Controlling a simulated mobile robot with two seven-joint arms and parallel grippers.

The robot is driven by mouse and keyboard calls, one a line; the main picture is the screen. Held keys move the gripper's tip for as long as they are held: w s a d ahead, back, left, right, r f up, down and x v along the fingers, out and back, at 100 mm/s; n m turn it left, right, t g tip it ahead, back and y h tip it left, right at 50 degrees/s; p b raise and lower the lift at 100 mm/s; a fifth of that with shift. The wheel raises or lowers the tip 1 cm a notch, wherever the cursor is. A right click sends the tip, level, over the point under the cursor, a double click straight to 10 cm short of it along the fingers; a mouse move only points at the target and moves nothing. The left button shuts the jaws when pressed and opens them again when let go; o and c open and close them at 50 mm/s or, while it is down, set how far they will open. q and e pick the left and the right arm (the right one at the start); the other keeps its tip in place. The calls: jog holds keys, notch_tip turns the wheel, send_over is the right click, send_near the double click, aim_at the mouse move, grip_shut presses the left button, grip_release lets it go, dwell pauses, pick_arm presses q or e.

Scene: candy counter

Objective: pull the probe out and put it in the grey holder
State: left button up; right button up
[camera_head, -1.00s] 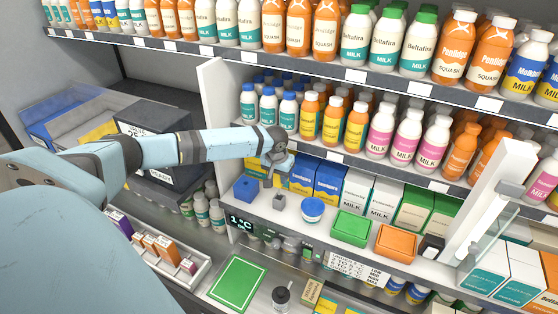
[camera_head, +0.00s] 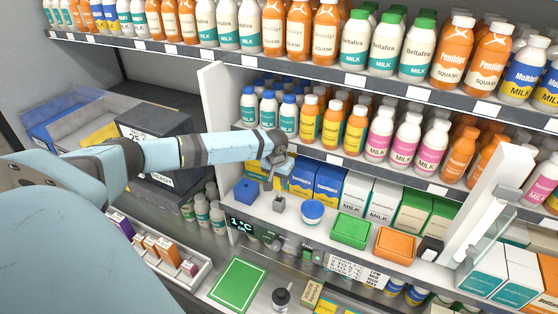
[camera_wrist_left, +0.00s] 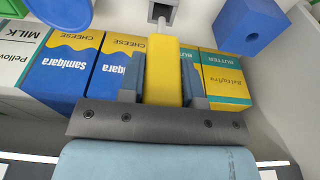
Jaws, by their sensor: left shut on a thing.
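My left gripper (camera_head: 268,184) is shut on the probe's yellow handle (camera_wrist_left: 165,72), with a grey finger on each side of it in the left wrist view. The probe's pale shaft (camera_wrist_left: 160,28) points away from the gripper, toward the small grey holder (camera_wrist_left: 163,9), which has a dark opening. I cannot tell whether the tip is inside the opening or only in front of it. In the head view the grey holder (camera_head: 279,204) stands on the white shelf, just below and right of the gripper. My right gripper is not in view.
A blue block (camera_head: 246,191) with a hole (camera_wrist_left: 251,37) stands left of the holder. A round blue-lidded tub (camera_head: 312,211), a green box (camera_head: 350,231) and an orange box (camera_head: 396,244) stand to the right. Cartons (camera_head: 328,183) line the shelf close behind the gripper.

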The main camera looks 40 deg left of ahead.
aim_at(279, 191)
pick_arm(q)
jog(key=shift+p, duration=0.45)
jog(key=shift+f+b, duration=0.75)
jog(key=shift+f, duration=2.3)
jog(key=o, duration=1.1)
jog(key=shift+c, duration=0.2)
